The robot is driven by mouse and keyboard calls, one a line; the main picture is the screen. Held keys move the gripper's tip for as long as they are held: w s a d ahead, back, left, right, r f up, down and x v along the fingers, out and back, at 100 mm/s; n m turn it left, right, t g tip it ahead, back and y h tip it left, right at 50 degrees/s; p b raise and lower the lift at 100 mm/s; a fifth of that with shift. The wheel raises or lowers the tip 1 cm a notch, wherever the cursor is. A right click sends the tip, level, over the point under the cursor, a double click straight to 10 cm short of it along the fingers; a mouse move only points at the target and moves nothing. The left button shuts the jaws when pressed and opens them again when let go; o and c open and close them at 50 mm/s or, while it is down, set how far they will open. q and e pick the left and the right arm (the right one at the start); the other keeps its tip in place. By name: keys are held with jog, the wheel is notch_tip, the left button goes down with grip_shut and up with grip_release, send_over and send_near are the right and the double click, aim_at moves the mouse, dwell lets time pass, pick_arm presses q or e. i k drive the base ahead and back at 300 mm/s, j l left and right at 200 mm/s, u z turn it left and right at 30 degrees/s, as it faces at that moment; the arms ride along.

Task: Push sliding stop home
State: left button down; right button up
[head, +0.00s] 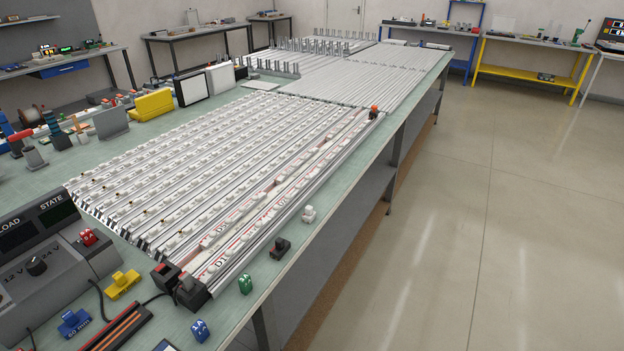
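Neither of my grippers is in the head view. A long panel of parallel pale strips with white blocks (200,160) lies on the green bench. At its near end sit a dark block with a red top (165,273) and a dark grey block (191,292) beside it. A small black block with an orange top (374,112) sits at the far end of the panel's right edge. A small black piece (280,248) stands on the bench just right of the panel. I cannot tell which of these is the sliding stop.
A grey power supply (45,262) stands at the near left. Yellow (122,284), blue (74,322), green (245,284) and white (308,213) small pieces stand around the panel. The bench's right edge (365,180) is close to the panel. The floor (500,220) at right is clear.

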aim_at(373, 114)
jog(key=i+l, duration=0.25)
jog(key=i, duration=0.15)
jog(key=i+l+u, duration=0.15)
jog(key=i+l, duration=0.15)
jog(key=i, duration=0.1)
